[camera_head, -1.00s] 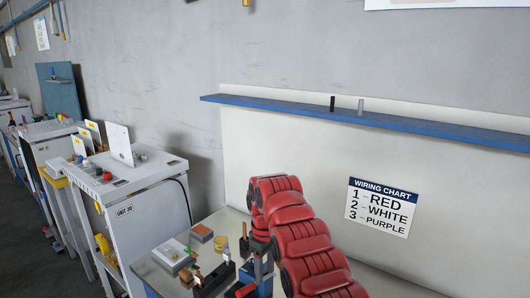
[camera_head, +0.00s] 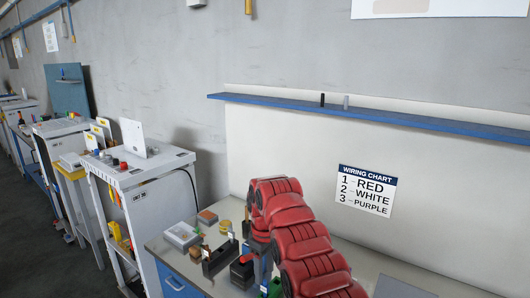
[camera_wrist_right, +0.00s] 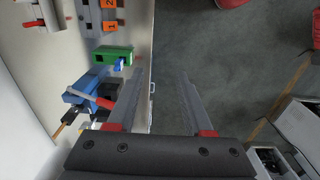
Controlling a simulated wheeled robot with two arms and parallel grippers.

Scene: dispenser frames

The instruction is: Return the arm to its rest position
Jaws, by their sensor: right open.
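My right arm (camera_head: 300,240), with red ribbed covers, rises from the bottom of the head view, bends at the top and points down over the bench. Its gripper is mostly hidden behind the arm in that view. In the right wrist view my right gripper (camera_wrist_right: 160,82) is open, with two grey fingers apart and nothing between them. The fingers are over the bench's edge, with floor below the right one. My left gripper is not in view.
The bench (camera_head: 162,244) holds a grey box (camera_head: 182,236), a dark holder (camera_head: 218,258) and other small parts. In the wrist view a green block (camera_wrist_right: 112,54) and a blue block (camera_wrist_right: 78,96) lie left of the fingers.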

